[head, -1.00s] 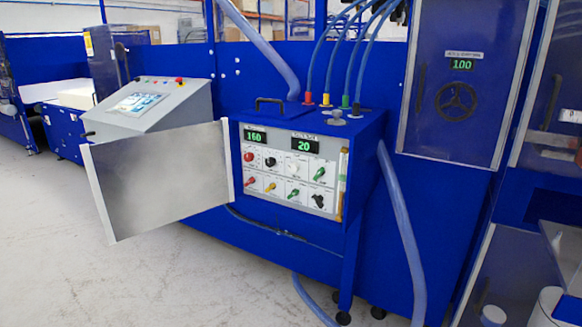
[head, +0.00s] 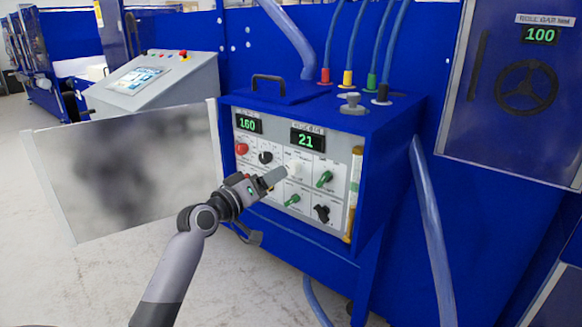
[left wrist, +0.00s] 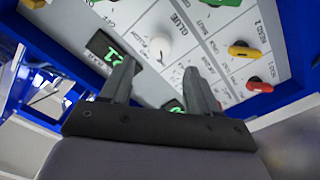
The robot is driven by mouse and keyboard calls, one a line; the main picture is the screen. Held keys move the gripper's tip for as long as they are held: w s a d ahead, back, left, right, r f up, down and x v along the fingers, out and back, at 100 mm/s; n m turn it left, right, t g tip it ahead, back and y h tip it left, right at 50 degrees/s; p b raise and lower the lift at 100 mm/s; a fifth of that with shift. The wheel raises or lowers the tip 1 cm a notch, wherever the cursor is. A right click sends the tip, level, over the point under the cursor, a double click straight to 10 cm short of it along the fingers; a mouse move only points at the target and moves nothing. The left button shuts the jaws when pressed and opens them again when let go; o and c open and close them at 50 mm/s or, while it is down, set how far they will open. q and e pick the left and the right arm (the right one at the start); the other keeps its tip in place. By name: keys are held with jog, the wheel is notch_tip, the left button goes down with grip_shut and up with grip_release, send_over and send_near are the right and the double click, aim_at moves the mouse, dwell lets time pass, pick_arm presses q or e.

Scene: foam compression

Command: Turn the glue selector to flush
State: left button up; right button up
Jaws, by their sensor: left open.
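The glue selector appears to be the white knob (head: 294,168) in the upper row of the grey control panel (head: 336,160). In the left wrist view, the white knob (left wrist: 158,46) sits beside lettering that reads GLUE. Which setting it points to is too blurred to tell. My left gripper (head: 280,174) reaches the panel from the lower left, close to this knob. In the left wrist view, my left gripper (left wrist: 161,68) is open, with the knob just beyond the gap between its fingertips. I cannot see contact. The arm hides part of the lower row. My right gripper is not in view.
An open metal door (head: 130,165) stands left of the panel. Hoses rise from the cabinet top (head: 290,105), and a thick hose (head: 430,230) hangs at right.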

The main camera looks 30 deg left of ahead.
aim_at(289, 168)
pick_arm(q)
jog(key=shift+w+d, duration=0.15)
jog(key=shift+w, duration=1.5)
jog(key=shift+w+d, duration=0.15)
jog(key=shift+w, duration=1.45)
jog(key=c, duration=1)
